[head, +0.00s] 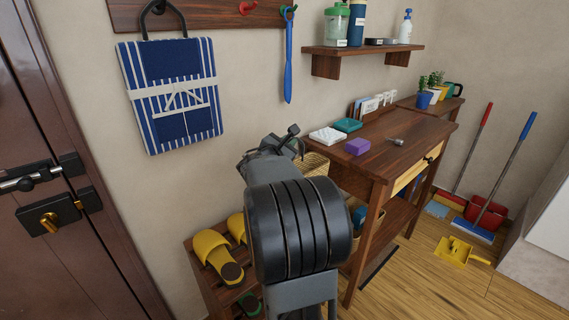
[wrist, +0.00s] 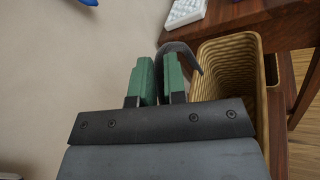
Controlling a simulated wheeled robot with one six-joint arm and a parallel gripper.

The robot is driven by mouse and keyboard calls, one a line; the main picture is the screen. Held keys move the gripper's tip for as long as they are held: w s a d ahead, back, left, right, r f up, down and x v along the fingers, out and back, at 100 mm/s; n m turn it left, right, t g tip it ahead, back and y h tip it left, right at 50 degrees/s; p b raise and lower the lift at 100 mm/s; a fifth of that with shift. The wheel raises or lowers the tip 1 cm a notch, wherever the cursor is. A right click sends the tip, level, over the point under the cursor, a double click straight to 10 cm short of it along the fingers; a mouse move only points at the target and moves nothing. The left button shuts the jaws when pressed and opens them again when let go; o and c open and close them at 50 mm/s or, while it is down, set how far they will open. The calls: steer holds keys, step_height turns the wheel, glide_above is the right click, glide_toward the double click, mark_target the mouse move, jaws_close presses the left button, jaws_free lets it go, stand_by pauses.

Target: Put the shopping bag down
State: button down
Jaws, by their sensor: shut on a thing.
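A flat blue-and-white striped bag (head: 172,95) hangs on the wall at the left of the head view, its dark loop handle up at the wooden rack. My gripper (head: 288,143) is well to the right of it, apart from it, near the wicker basket. In the wrist view my gripper (wrist: 160,72) has its green fingers close together on a dark grey curved strip (wrist: 187,52), which looks like a handle. The strip arches beyond the fingertips and bends down at the right. Whatever hangs below it is hidden by my gripper and arm.
A wicker basket (wrist: 228,72) stands close right of my gripper, by the wooden table (head: 395,142). The table holds a purple block (head: 357,146) and small items. Yellow slippers (head: 215,255) lie on a low rack (head: 203,287). Open floor (head: 410,290) is at the lower right.

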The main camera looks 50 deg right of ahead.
step_height(320, 180, down, 7)
steer(key=w+d+b, duration=0.1)
steer(key=w, duration=0.1)
steer(key=shift+w+d+r+b, duration=0.2)
steer(key=shift+w+d+b, duration=0.05)
steer(key=shift+w+b, duration=0.05)
steer(key=c, duration=1.2)
jaws_free()
steer(key=shift+o, duration=0.2)
steer(key=shift+a, duration=0.1)
steer(key=s+a+f+m+y, duration=0.3)
steer(key=s+a+m+y, duration=0.2)
steer(key=a, duration=0.8)
steer(key=s+a+f+m+g+y, duration=0.1)
steer(key=s+a+f+m+y, duration=0.3)
steer(key=a, duration=0.8)
steer(key=s+a+f+m+y+p, duration=0.1)
steer(key=s+a+f+m+y, duration=0.2)
steer(key=a, duration=1)
steer(key=s+m+y, duration=0.2)
steer(key=m+y, duration=0.2)
steer(key=y, duration=0.1)
steer(key=shift+s+a+f+g, duration=0.3)
steer(key=shift+f+g, duration=0.05)
steer(key=shift+g, duration=0.05)
